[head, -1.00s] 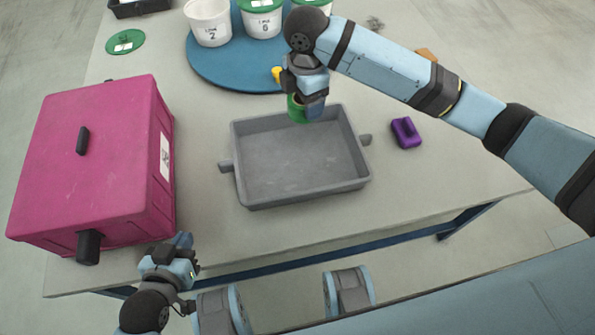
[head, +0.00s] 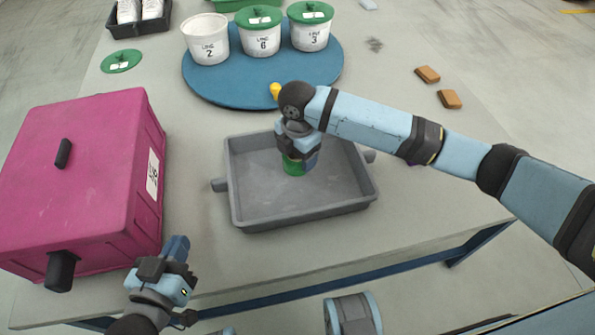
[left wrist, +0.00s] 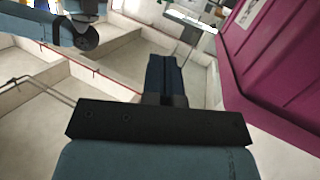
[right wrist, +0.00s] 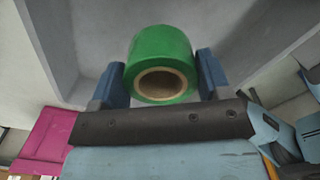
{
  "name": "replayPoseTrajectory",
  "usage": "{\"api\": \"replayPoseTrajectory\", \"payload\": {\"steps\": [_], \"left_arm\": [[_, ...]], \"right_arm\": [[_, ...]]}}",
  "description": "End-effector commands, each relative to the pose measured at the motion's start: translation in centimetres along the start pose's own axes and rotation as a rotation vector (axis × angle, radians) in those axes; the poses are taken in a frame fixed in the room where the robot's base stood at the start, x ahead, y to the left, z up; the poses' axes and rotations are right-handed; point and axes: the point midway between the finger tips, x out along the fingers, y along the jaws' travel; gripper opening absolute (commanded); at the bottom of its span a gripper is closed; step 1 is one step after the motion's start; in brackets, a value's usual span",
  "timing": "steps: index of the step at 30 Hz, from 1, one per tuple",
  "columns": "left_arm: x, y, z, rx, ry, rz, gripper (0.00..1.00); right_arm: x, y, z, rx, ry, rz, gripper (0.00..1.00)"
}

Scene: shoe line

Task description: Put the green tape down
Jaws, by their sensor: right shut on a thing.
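The green tape (head: 293,166) is a roll with a brown core, clear in the right wrist view (right wrist: 161,57). My right gripper (head: 299,160) is shut on it, with a blue finger on either side. The gripper holds the roll over the inside of the grey tray (head: 250,212); I cannot tell whether the tape touches the tray floor. My left gripper (head: 176,248) is near the table's front edge, by the pink box. In the left wrist view its blue fingers (left wrist: 164,75) are close together with nothing between them.
The pink box (head: 75,165) stands left of the tray. A blue round mat (head: 225,92) behind bears white tubs (head: 207,42), some with green lids. A yellow object (head: 275,89) lies at the mat's front edge. Brown blocks (head: 428,74) lie at the right. The tray interior is otherwise empty.

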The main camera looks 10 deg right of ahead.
Motion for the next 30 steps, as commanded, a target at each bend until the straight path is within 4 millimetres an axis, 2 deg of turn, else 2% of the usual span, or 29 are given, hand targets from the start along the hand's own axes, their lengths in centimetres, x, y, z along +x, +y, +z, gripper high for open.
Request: {"api": "replayPoseTrajectory", "payload": {"steps": [5, 13, 17, 25, 26, 28, 30], "left_arm": [[0.1, 0.3, -0.5, -0.004, 0.032, 0.011, 0.00], [0.4, 1.5, -3.0, -0.020, 0.163, 0.057, 0.00], [0.3, 1.7, -3.5, -0.023, 0.180, 0.063, 0.00], [0.3, 1.6, -3.4, -0.022, 0.167, 0.058, 0.00], [0.3, 1.6, -3.2, -0.022, 0.164, 0.057, 0.00], [0.3, 1.6, -3.2, -0.022, 0.163, 0.057, 0.00], [0.3, 1.6, -3.1, -0.022, 0.163, 0.057, 0.00]], "right_arm": [[1.3, 0.0, 0.0, 0.000, 0.000, -0.001, 0.46], [5.8, 0.0, 0.0, 0.001, 0.000, -0.001, 0.46], [6.0, 0.0, 0.0, 0.000, -0.001, 0.001, 0.46], [6.2, 0.0, 0.0, 0.001, -0.001, 0.000, 0.46], [6.2, 0.0, 0.0, 0.000, -0.001, 0.000, 0.78], [6.2, 0.0, 0.0, 0.000, -0.001, 0.000, 0.94], [6.2, 0.0, 0.0, 0.000, -0.001, 0.000, 0.96]]}}
